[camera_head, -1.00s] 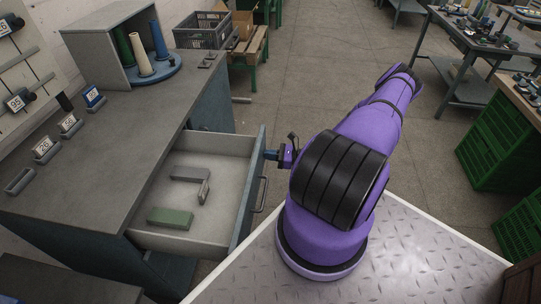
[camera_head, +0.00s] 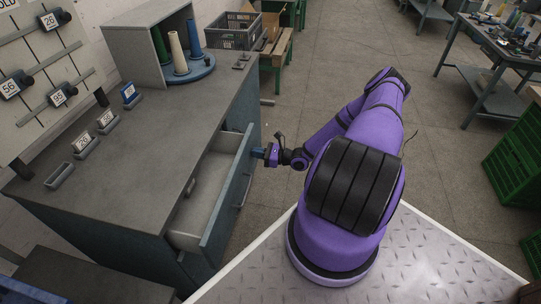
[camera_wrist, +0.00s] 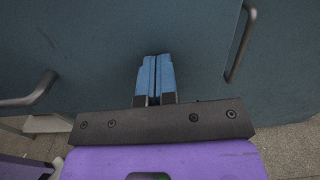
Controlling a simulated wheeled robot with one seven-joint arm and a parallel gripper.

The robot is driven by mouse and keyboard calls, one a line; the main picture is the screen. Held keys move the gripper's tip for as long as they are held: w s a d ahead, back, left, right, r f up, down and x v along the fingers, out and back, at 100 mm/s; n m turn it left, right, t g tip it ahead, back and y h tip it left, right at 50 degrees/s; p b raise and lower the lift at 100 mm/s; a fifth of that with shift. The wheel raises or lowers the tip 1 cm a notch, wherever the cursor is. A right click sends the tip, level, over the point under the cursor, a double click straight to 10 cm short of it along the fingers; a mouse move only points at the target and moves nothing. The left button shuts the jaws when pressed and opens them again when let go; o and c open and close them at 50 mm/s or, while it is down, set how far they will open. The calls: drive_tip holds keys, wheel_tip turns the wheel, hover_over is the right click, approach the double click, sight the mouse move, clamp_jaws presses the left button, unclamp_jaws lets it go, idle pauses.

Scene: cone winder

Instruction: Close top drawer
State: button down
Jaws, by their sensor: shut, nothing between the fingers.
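The worktop (camera_head: 140,135) holds a rack with cones (camera_head: 179,52) at the back and several small numbered holders on the left. A grey crate (camera_head: 233,32) and a wooden bench stand beyond. Open floor lies to the right of the cabinet.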

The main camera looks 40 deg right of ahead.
hover_over(229, 158)
drive_tip(key=shift+s, duration=0.25)
drive_tip(key=shift+w+a+r, duration=0.1)
drive_tip(key=shift+w, duration=0.1)
drive_tip(key=shift+w+a, duration=0.1)
